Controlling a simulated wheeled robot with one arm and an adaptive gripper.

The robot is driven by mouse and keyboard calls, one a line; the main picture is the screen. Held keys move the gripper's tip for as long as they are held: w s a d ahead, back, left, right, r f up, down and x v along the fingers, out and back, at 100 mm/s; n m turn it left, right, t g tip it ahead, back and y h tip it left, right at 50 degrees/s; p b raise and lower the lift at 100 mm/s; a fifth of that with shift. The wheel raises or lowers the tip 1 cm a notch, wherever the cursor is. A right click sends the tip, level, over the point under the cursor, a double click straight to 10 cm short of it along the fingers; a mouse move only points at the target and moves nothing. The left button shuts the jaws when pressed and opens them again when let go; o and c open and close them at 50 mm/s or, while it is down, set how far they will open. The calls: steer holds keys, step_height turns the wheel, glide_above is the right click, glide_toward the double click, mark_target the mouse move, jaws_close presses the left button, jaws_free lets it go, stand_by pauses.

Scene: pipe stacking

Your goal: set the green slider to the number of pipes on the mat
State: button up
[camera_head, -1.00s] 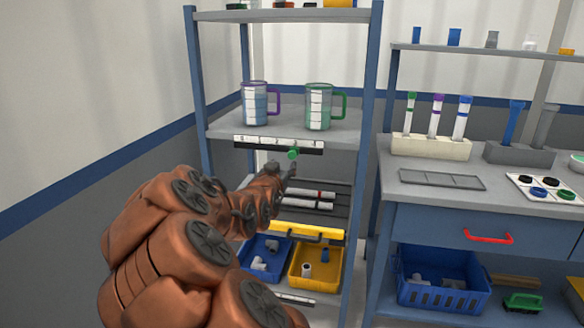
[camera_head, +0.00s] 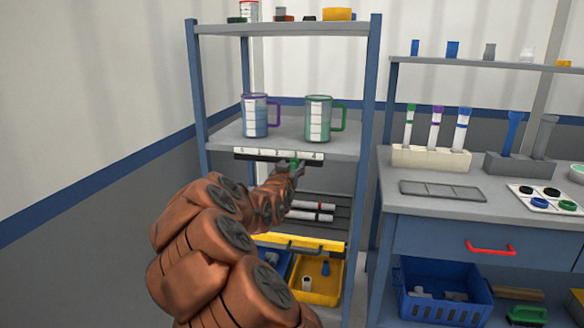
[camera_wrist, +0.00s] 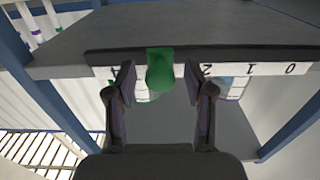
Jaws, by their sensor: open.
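The green slider (camera_head: 293,163) sits on a numbered strip (camera_head: 250,153) along the front edge of a shelf. In the wrist view the green slider (camera_wrist: 160,68) covers the place between the 2 and the 4; the strip (camera_wrist: 240,72) appears upside down. My gripper (camera_wrist: 166,88) is open, one finger on each side of the slider; I cannot tell whether they touch it. In the head view my gripper (camera_head: 290,171) is just below the strip. White pipes with red bands (camera_head: 312,215) lie on the dark mat (camera_head: 335,237); two show, and my arm hides part of the mat.
Two measuring jugs, purple-handled (camera_head: 255,116) and green-handled (camera_head: 319,119), stand on the shelf above the strip. Yellow (camera_head: 328,292) and blue (camera_head: 285,262) bins sit below the mat. A blue shelf post (camera_head: 365,130) is close on the right.

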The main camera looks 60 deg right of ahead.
steer(key=shift+w+d, duration=0.1)
steer(key=shift+d, duration=0.05)
jaws_close()
stand_by(0.4)
